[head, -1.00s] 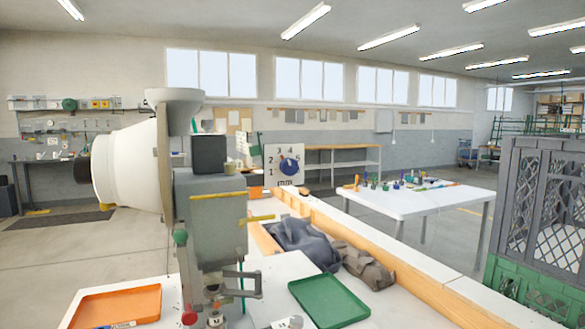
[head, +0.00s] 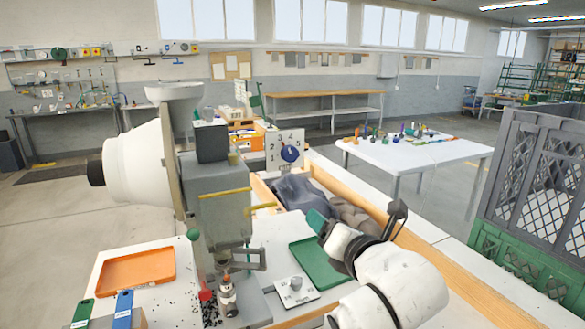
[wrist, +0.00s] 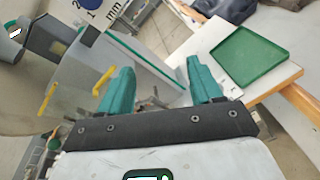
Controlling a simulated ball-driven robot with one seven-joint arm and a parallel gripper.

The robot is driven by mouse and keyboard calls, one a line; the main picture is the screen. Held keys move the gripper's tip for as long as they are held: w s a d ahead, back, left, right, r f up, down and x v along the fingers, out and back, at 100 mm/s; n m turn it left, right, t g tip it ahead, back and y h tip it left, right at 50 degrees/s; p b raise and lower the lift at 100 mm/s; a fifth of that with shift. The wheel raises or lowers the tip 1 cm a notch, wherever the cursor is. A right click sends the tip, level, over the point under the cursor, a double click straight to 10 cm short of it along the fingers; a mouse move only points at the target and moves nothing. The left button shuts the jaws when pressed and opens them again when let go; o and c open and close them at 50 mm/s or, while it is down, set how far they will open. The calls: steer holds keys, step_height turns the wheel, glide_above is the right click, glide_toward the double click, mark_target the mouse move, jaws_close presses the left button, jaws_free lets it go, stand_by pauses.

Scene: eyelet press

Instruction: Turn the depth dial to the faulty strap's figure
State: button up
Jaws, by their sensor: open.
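A white upright plate (head: 290,152) with figures 1 to 5 and a round blue dial knob (head: 290,154) stands just right of the grey eyelet press (head: 222,212) in the head view. The plate's lower part with "mm" shows at the top of the wrist view (wrist: 112,8). The knob's exact setting is too small to read. My gripper (head: 322,226) is in front of the plate and to its right, apart from it. Its two teal fingers in the wrist view (wrist: 160,80) are open and empty. I cannot make out a faulty strap.
A green tray (head: 322,279) and a small white plate with a grey knob (head: 297,292) lie near my arm. An orange tray (head: 136,252) lies left of the press. Grey cloth (head: 297,193) lies behind my gripper. A tall grey crate (head: 512,190) stands at right.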

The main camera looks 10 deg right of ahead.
mark_target(292, 157)
step_height(292, 157, up, 10)
steer(key=w+a+n+t+y+p, duration=0.2)
steer(key=w+a+n, duration=0.1)
steer(key=n, duration=0.4)
steer(key=p+x, duration=0.1)
steer(key=x, duration=0.5)
steer(key=p+x, duration=0.1)
steer(key=x, duration=0.3)
steer(key=shift+d+f+p, duration=0.1)
steer(key=shift+f+p, duration=0.25)
steer(key=c, duration=1)
